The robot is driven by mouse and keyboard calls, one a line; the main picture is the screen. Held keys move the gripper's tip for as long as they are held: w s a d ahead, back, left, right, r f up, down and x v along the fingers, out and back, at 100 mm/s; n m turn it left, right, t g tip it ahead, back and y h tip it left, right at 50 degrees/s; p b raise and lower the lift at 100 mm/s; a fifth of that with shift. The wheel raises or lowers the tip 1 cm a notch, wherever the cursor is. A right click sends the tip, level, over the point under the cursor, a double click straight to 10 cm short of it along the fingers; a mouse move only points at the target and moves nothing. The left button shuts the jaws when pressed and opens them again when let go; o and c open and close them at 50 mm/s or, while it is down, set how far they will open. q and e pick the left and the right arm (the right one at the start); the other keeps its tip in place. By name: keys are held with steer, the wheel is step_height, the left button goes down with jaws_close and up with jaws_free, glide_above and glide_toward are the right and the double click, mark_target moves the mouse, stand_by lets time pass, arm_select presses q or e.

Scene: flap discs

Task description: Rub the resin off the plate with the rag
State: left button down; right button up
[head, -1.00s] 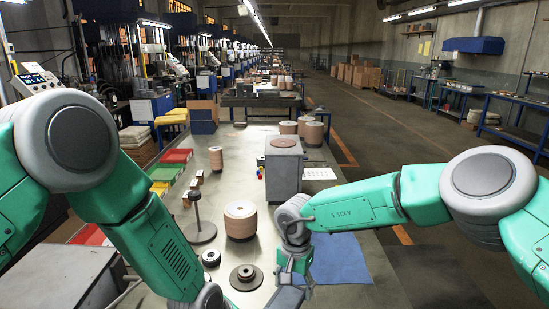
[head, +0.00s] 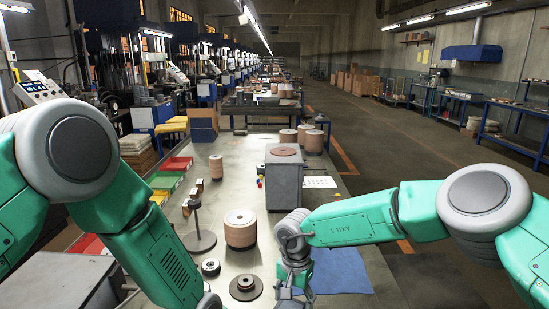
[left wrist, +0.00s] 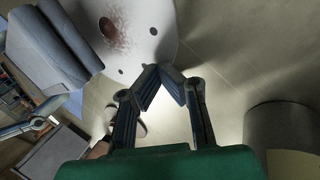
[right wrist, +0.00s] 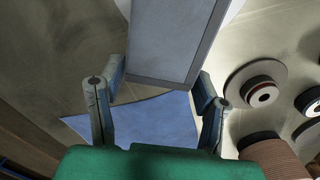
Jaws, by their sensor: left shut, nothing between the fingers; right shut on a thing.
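The plate (left wrist: 145,25) is white with small dark holes and a brown resin smear near its top edge in the left wrist view. A corner of it shows in the right wrist view (right wrist: 236,10). My left gripper (left wrist: 165,68) is shut and empty, its fingertips meeting just below the plate's edge in that view. My right gripper (right wrist: 160,75) is shut on a flat grey-blue folded pad, which looks like the rag (right wrist: 170,40). The rag also shows beside the plate in the left wrist view (left wrist: 50,45). I cannot tell whether it touches the plate.
A blue cloth (head: 345,272) lies flat on the bench below my right gripper. A brown spool (head: 240,230), flanged discs (head: 246,287) and a post on a round base (head: 198,240) stand to its left. A grey block (head: 284,185) stands behind. The aisle at right is open.

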steer(key=shift+f, duration=1.55)
